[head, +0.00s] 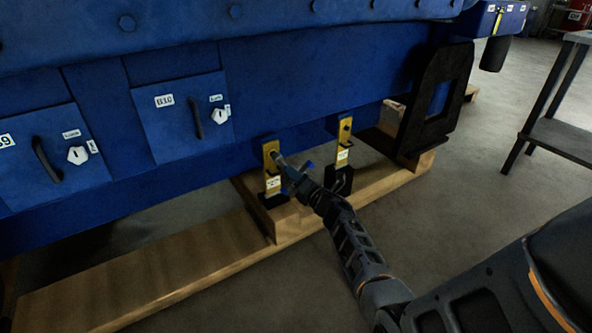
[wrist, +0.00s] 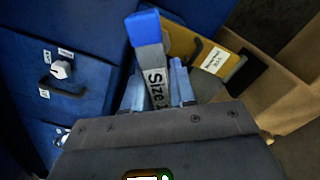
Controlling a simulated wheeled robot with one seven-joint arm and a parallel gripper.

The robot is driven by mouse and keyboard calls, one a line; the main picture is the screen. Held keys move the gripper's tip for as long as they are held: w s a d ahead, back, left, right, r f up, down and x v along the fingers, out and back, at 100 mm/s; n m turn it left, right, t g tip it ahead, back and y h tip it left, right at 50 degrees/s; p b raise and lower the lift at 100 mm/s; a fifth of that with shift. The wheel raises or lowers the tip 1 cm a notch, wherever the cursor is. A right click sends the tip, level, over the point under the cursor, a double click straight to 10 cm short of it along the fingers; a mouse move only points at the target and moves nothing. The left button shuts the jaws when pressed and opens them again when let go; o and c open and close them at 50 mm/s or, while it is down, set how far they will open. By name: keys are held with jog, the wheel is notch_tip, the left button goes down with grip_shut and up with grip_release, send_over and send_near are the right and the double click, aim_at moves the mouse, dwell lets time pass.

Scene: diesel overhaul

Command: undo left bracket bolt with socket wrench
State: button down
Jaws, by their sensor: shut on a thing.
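My gripper (head: 294,177) is shut on the socket wrench, at the lower engine side. In the wrist view the wrench (wrist: 155,85) stands between my jaws (wrist: 158,92), with a blue end and a label starting "Size". In the head view its grey socket end (head: 279,159) reaches the upper part of the yellow left bracket (head: 270,150). The bolt there is hidden behind the wrench, so I cannot tell how well the socket sits on it. The left bracket also shows in the wrist view (wrist: 217,62), with a white label. The yellow right bracket (head: 344,133) stands apart to the right.
The blue engine side (head: 290,75) fills the back, with two handled covers (head: 180,117) (head: 55,158) at left. A wooden beam frame (head: 150,270) runs below. A black end support (head: 437,98) stands right of the brackets. A dark table (head: 560,135) is at far right. The floor between is clear.

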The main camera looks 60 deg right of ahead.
jog(key=m+p, duration=0.3)
jog(key=m, duration=0.4)
jog(key=shift+r, duration=0.2)
jog(key=m+p, duration=0.2)
jog(key=m, duration=0.4)
jog(key=shift+f+p, duration=0.15)
jog(key=shift+p, duration=0.2)
jog(key=shift+w+d, duration=0.15)
